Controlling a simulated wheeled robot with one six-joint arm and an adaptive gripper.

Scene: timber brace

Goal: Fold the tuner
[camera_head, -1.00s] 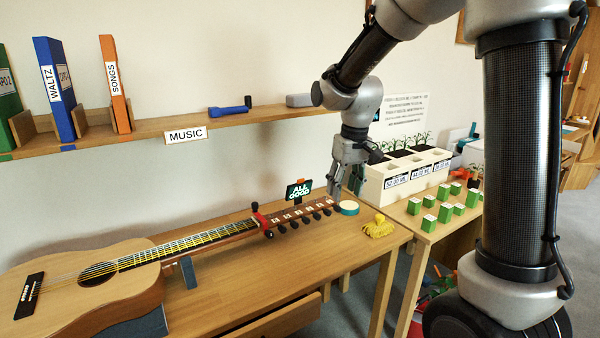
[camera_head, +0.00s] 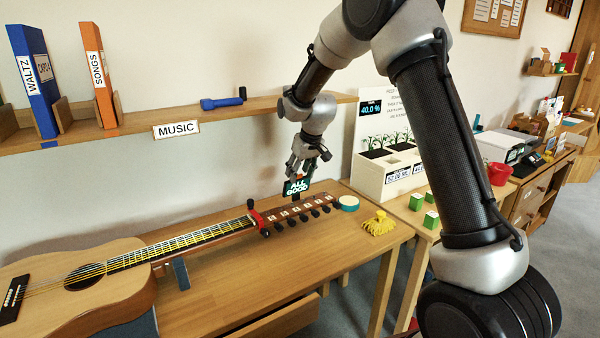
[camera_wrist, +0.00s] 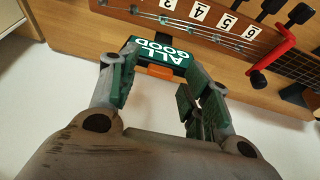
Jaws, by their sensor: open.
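The tuner (camera_head: 297,187) is a small dark block with a screen reading "ALL GOOD". It stands up at the headstock (camera_head: 300,212) of the guitar (camera_head: 82,285), which lies on the wooden table. In the wrist view the tuner (camera_wrist: 160,56) shows its green-and-white screen and an orange part on its edge. My gripper (camera_head: 304,176) is just above and behind the tuner. In the wrist view my gripper (camera_wrist: 158,85) is open, its two fingers on either side of the tuner's orange edge. I cannot tell whether a finger touches it.
A red capo with a black knob (camera_head: 258,218) sits on the guitar neck. A teal-rimmed round tin (camera_head: 348,203) and a yellow tasselled thing (camera_head: 378,223) lie right of the headstock. A shelf (camera_head: 230,112) runs above the table. A white planter (camera_head: 388,172) stands at the right.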

